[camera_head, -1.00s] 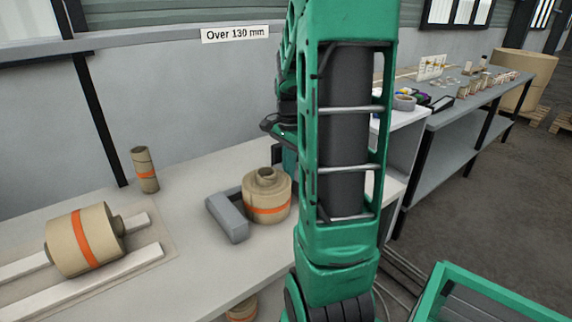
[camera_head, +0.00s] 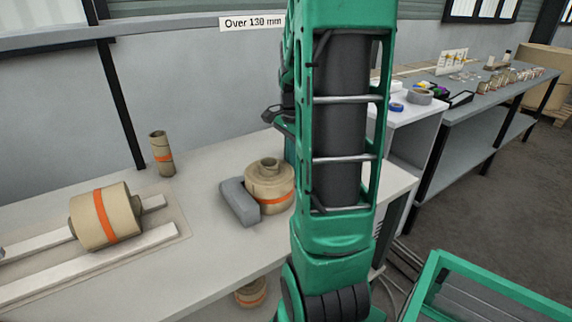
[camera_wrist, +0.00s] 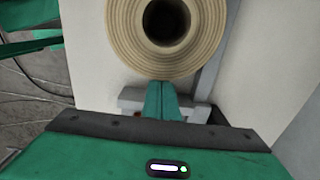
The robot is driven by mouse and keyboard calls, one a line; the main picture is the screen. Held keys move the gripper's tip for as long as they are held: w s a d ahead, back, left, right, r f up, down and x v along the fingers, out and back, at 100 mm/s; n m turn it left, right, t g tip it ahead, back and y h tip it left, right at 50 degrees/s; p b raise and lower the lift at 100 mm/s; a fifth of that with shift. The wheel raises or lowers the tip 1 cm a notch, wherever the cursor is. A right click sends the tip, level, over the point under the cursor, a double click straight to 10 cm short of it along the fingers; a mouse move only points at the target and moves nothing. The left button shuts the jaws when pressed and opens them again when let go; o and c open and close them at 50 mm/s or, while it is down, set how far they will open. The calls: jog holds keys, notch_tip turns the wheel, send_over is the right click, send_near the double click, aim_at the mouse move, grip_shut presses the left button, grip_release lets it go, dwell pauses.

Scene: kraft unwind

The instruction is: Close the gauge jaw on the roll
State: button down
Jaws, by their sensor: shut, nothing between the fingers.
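The roll (camera_head: 269,187), brown kraft with an orange band, stands upright on the bench. A grey gauge jaw block (camera_head: 238,203) sits at its left, and they look close together or touching. In the wrist view the roll (camera_wrist: 120,45) is seen from above, with its dark core hole. My gripper (camera_wrist: 162,88) is shut and empty, its green fingertips at the roll's near edge. A grey gauge part (camera_wrist: 131,98) shows beside and behind the fingers, and a grey rail (camera_wrist: 212,70) runs along the roll's right. In the head view my arm hides my fingers and the roll's right side.
A larger banded roll (camera_head: 104,217) lies on white rails (camera_head: 130,250) at the left. A small core (camera_head: 161,154) stands behind it. Another roll (camera_head: 250,293) is below the bench. A side bench (camera_head: 470,100) holds small items. Bare bench (camera_head: 200,250) lies in front of the gauge.

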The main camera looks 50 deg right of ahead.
jog(key=shift+a, duration=0.2)
notch_tip(320, 180, up, 10)
jog(key=shift+d, duration=0.15)
dwell(0.4)
